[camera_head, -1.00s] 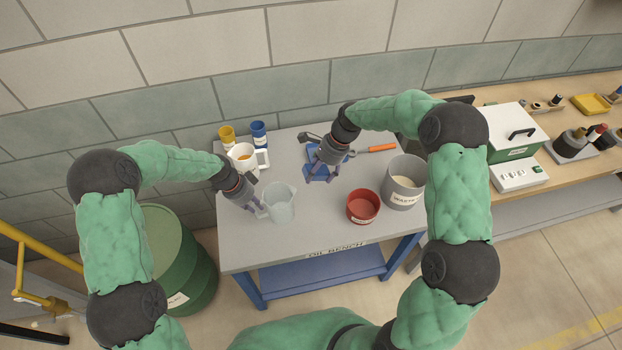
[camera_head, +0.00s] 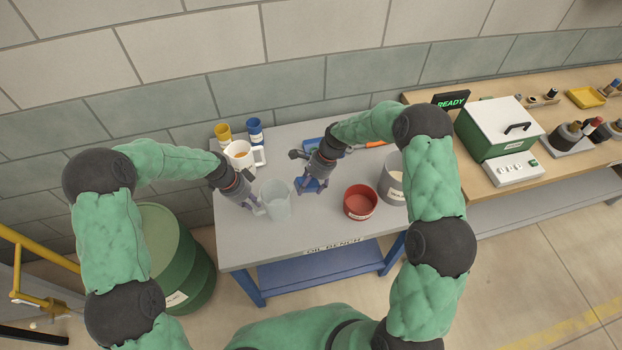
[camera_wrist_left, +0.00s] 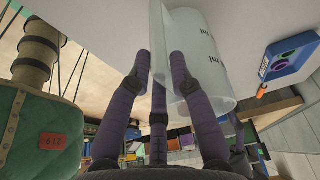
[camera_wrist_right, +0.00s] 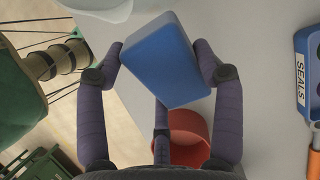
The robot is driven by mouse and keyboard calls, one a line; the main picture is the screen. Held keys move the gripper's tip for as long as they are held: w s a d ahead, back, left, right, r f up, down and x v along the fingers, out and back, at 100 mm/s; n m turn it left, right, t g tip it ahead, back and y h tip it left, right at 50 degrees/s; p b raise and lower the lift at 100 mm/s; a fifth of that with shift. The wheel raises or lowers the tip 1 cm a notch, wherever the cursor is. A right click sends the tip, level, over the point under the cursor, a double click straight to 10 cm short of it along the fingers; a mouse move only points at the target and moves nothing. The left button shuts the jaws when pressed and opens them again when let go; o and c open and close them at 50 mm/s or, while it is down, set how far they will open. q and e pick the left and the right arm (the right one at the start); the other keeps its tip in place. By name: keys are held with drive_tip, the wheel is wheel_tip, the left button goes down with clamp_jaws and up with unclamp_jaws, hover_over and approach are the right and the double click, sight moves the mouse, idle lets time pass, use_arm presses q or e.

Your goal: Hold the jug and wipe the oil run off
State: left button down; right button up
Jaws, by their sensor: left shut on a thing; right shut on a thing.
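The clear jug (camera_head: 276,200) stands upright on the grey bench, and it also shows in the left wrist view (camera_wrist_left: 208,60). My left gripper (camera_head: 254,206) is shut on its handle, on the jug's left side. My right gripper (camera_head: 309,186) is shut on a blue block like a sponge (camera_wrist_right: 163,60), just right of the jug and apart from it. The jug's edge shows at the top of the right wrist view (camera_wrist_right: 98,6). I cannot make out an oil run on the jug's visible sides.
A red bowl (camera_head: 360,202) and a grey waste bin (camera_head: 392,182) stand to the right. A white mug (camera_head: 240,153) and yellow and blue containers (camera_head: 255,132) stand behind the left gripper. A blue seals tray (camera_wrist_right: 303,45) lies at the back. The bench front is clear.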

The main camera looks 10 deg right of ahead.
drive_tip(key=shift+a+f, duration=0.2)
drive_tip(key=shift+f, duration=1.1)
drive_tip(key=shift+a+f, duration=0.2)
drive_tip(key=shift+f, duration=1.15)
drive_tip(key=shift+a+f, duration=0.2)
drive_tip(key=shift+f, duration=1.1)
drive_tip(key=shift+s+a, duration=0.1)
drive_tip(key=shift+a, duration=0.15)
drive_tip(key=shift+r, duration=0.15)
drive_tip(key=shift+r, duration=3.05)
drive_tip(key=shift+f, duration=3.2)
drive_tip(key=shift+r, duration=3.2)
drive_tip(key=shift+f, duration=0.9)
